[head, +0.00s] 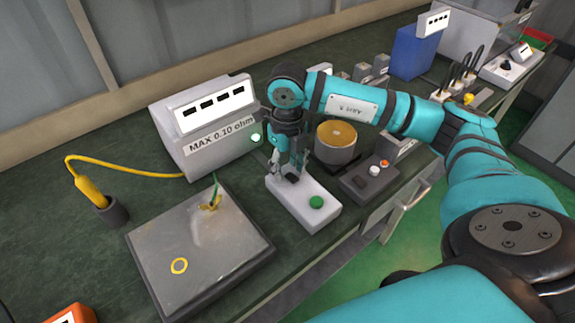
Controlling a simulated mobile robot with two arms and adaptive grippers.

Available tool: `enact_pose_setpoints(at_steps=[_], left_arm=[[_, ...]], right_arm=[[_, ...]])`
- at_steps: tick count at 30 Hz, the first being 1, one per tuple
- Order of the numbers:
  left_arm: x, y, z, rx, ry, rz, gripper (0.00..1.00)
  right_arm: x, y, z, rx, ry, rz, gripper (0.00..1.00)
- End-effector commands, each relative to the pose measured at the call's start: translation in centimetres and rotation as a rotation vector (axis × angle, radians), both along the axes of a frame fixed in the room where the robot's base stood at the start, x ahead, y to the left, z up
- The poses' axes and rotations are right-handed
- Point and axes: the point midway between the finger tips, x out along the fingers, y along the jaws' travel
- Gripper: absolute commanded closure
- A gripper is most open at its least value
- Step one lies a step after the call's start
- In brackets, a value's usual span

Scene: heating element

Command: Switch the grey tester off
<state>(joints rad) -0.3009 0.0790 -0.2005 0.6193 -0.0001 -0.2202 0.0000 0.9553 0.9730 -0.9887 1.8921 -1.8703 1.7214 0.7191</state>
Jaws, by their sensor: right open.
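The grey tester (200,160) stands on the left part of the bench, with a four-part dark display, a "MAX 0.10 ohm" label and a lit pale green lamp (255,138). A low pale control box (312,217) in front of it carries a green button (316,202) and a small dark switch near its far end. My right gripper (291,178) points down over that far end. It is open, and its fingers hide part of the switch; I cannot tell whether they touch it. My left gripper is out of view.
A metal plate (215,255) with a yellow ring lies at front left. A yellow probe (90,190) stands in a dark holder, its cable running to the tester. A dark box with white and red buttons (368,182) and a gold-topped cylinder (336,140) sit right of my gripper.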

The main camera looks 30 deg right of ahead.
Motion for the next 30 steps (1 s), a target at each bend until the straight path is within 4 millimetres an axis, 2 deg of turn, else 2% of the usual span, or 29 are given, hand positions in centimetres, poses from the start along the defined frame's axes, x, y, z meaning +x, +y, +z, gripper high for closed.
enact_pose_setpoints(at_steps=[11, 20, 30], left_arm=[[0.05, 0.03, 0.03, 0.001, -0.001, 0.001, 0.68], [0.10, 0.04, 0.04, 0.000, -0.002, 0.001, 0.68], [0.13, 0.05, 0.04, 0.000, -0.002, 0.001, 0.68]], right_arm=[[0.01, 0.01, -0.56, -0.001, -0.001, 0.001, 0.59], [0.01, 0.02, -0.53, 0.000, -0.001, 0.001, 0.98], [0.01, 0.01, -0.50, 0.000, -0.001, 0.000, 1.00]])
